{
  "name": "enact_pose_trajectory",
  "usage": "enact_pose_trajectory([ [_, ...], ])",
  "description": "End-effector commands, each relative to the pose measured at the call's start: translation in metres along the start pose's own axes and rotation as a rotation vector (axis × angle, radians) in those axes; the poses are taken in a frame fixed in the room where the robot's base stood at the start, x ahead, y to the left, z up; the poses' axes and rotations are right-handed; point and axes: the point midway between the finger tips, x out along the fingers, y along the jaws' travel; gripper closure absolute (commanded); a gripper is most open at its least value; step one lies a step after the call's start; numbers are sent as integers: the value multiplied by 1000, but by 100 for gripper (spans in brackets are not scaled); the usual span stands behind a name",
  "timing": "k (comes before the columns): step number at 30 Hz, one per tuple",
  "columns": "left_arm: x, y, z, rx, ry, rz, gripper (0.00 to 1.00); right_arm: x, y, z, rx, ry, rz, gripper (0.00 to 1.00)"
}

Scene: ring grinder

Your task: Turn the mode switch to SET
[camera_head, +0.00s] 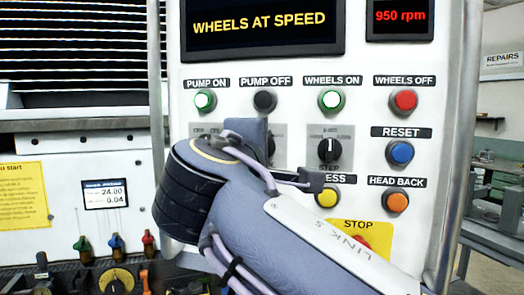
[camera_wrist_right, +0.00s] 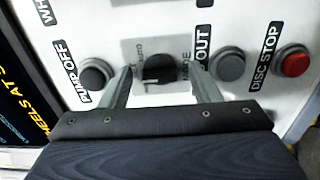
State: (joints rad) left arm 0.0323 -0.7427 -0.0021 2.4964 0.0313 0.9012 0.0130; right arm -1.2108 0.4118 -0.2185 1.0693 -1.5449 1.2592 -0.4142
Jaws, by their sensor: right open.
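A black rotary knob (camera_wrist_right: 161,68) on a grey plate sits beside the PUMP OFF button in the right wrist view. Its white mark shows at its lower edge. My right gripper (camera_wrist_right: 162,74) is open, one finger on each side of this knob. Contact cannot be told. In the head view, my right arm hides most of this knob (camera_head: 270,147). A second knob (camera_head: 328,150), labelled STEP below, points about upright. My left gripper is not in view.
Close around are the PUMP OFF button (camera_head: 265,101), the lit WHEELS ON button (camera_head: 331,100) and a yellow button (camera_head: 326,198). My arm partly covers the red STOP button (camera_head: 358,242). The display (camera_head: 262,24) reads WHEELS AT SPEED. DISC STOP (camera_wrist_right: 294,61) shows in the wrist view.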

Motion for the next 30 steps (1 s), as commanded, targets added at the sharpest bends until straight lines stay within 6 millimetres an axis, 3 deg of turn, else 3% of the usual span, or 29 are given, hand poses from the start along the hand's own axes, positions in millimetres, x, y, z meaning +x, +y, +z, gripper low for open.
enact_pose_trajectory([
  [5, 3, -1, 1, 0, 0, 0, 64, -10, -1, 0, 1, 2, 1, 44],
  [12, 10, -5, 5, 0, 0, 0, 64, -51, -1, -1, 2, 5, 2, 44],
  [18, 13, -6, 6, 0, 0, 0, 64, -74, -1, 0, 1, 2, 1, 44],
  [30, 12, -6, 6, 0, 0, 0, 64, -78, 0, 0, 0, 0, 0, 44],
])
